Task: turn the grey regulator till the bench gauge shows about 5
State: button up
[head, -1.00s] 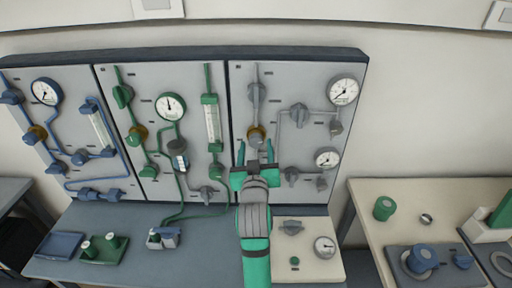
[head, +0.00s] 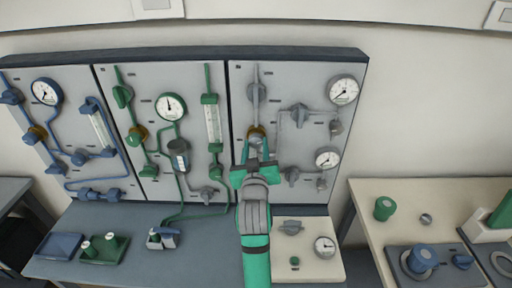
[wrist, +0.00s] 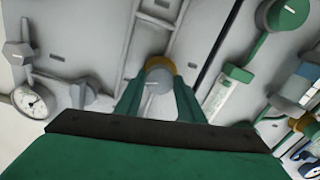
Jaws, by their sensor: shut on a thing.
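The grey regulator (head: 256,134) is a round grey knob with a brass-coloured collar on the right-hand wall panel. It also shows in the wrist view (wrist: 158,82), with a pale line on its face. My gripper (head: 257,148) is shut on the knob, one green finger on each side. The fingers partly hide the knob's sides. The bench gauge (head: 325,246) is a round white dial on the cream bench plate at lower right; its numbers are too small to read.
Two more gauges (head: 344,91) (head: 327,158) and several grey valve handles sit right of the regulator on the same panel. A grey handle (head: 292,227) lies left of the bench gauge. Green-piped and blue-piped panels stand to the left. A side table (head: 375,230) stands at right.

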jog(key=o, duration=1)
jog(key=shift+o, duration=0.2)
jog(key=shift+s, duration=0.1)
jog(key=s, duration=1)
jog(key=shift+s+a, duration=0.15)
jog(key=shift+s, duration=0.2)
